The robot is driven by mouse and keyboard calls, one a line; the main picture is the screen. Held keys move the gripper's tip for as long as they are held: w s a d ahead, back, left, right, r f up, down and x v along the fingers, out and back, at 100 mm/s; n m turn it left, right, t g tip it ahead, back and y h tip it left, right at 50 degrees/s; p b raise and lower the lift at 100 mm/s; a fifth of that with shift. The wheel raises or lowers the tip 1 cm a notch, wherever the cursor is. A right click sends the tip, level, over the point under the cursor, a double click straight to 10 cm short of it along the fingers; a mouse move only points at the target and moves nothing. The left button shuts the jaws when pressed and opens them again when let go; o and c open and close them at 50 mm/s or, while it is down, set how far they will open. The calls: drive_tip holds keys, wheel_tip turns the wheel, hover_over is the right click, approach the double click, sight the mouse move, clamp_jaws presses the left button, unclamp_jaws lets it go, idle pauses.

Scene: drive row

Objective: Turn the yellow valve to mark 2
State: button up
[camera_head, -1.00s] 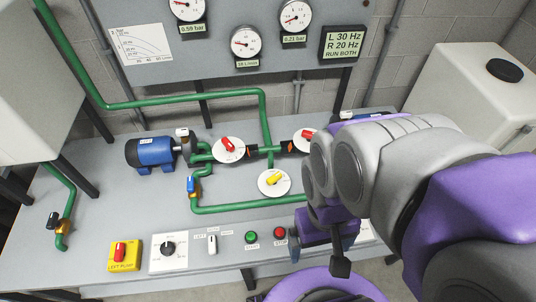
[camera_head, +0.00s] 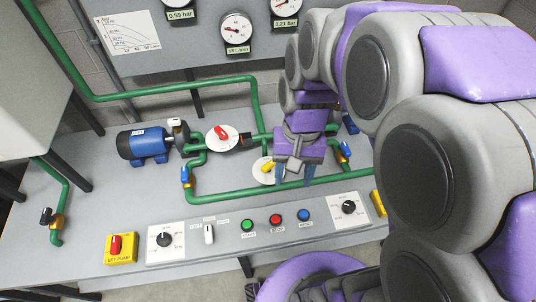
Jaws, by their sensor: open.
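The yellow valve (camera_head: 267,166) is a small yellow handle on a white round dial (camera_head: 260,175), on the green pipe loop in the middle of the bench. My gripper (camera_head: 293,178) is open and points down just right of the valve, above the bench. Its body and a finger cover the right part of the dial. I cannot tell whether a finger touches the handle. The dial's marks are too small or hidden to read.
A red valve (camera_head: 221,132) on a white dial sits up and left, beside a blue pump motor (camera_head: 146,144). Green pipes (camera_head: 230,203) run around the valve. A front control panel has a green button (camera_head: 247,225), a red button (camera_head: 275,219) and a blue button (camera_head: 304,215). Gauges (camera_head: 236,28) hang behind.

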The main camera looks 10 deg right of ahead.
drive_tip(key=w+f+m+y, duration=0.1)
drive_tip(key=w+f+m, duration=0.2)
drive_tip(key=w, duration=0.8)
drive_tip(key=m+y+b, duration=0.2)
drive_tip(key=m, duration=0.4)
hover_over(269, 163)
drive_tip(key=w+d, duration=0.3)
drive_tip(key=d, duration=0.3)
wheel_tip(269, 163, down, 15)
drive_tip(key=b+x, duration=0.3)
drive_tip(key=x, duration=1.4)
drive_tip(key=shift+w+d+f, duration=0.1)
drive_tip(key=shift+f, duration=0.1)
clamp_jaws()
